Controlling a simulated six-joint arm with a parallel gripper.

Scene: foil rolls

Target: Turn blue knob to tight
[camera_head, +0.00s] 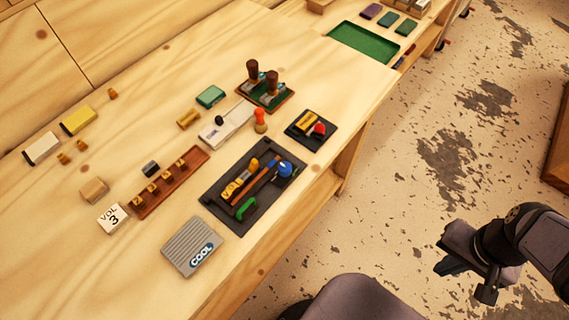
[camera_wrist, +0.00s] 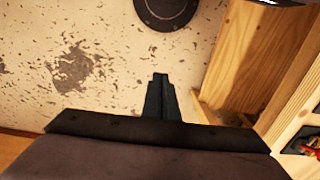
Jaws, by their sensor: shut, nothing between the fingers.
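The blue knob (camera_head: 285,169) is a round blue piece at the upper right part of a dark rectangular panel (camera_head: 215,200) on the wooden bench. Its pointer direction and any "tight" mark are too small to read. My gripper (camera_head: 455,266) is out over the floor at the lower right in the head view, well away from the panel. In the wrist view my gripper's fingers (camera_wrist: 160,90) are together and empty, with the floor beyond them. The blue knob does not show in the wrist view.
The panel also carries a yellow piece (camera_head: 233,190), a dark-orange bar and a green handle (camera_head: 246,209). A small black board (camera_head: 300,138) with a red knob (camera_head: 320,129) stands behind it. A grey COOL box (camera_head: 190,240) lies in front. The bench edge (camera_head: 330,195) lies between gripper and panel.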

